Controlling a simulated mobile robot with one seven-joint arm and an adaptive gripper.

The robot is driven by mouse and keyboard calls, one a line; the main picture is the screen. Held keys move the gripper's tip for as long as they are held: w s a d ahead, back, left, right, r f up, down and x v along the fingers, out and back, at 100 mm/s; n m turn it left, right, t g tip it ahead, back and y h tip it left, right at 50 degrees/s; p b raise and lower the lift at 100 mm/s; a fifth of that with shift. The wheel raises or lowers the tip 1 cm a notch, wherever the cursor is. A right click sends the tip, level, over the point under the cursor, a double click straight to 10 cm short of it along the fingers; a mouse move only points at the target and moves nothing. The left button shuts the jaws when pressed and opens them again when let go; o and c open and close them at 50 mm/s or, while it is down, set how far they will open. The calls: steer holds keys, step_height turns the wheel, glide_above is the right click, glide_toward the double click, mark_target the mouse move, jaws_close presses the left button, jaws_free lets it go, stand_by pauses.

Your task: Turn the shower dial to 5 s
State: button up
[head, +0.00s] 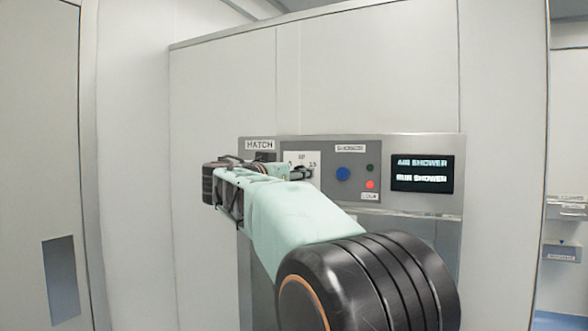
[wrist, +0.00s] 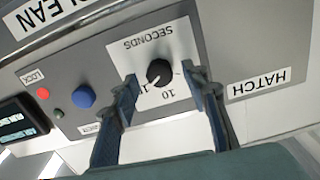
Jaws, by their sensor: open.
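The shower dial (wrist: 160,72) is a small round black knob on a white plate marked SECONDS (wrist: 150,42), upside down in the wrist view. A pale mark on the knob seems to face lower left, toward the partly hidden 15; I cannot read it surely. The 10 shows below the knob; the 5 is not readable there. My gripper (wrist: 159,76) is open, one finger on each side of the dial, with gaps visible. In the head view my gripper (head: 303,173) is at the plate (head: 301,157), and the arm hides the dial.
On the same panel are a blue button (head: 343,174), a red light (head: 370,184), a small green light (head: 370,168) and a display (head: 422,174) reading AIR SHOWER. A HATCH label (wrist: 258,84) is beside the plate.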

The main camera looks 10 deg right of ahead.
steer(key=shift+c, duration=0.4)
jaws_close()
steer(key=shift+a+f+n+p, duration=0.1)
steer(key=shift+n+p, duration=0.25)
steer(key=shift+n, duration=5.65)
steer(key=shift+f+n+p, duration=0.1)
steer(key=shift+n+p, duration=0.2)
steer(key=shift+n, duration=5.7)
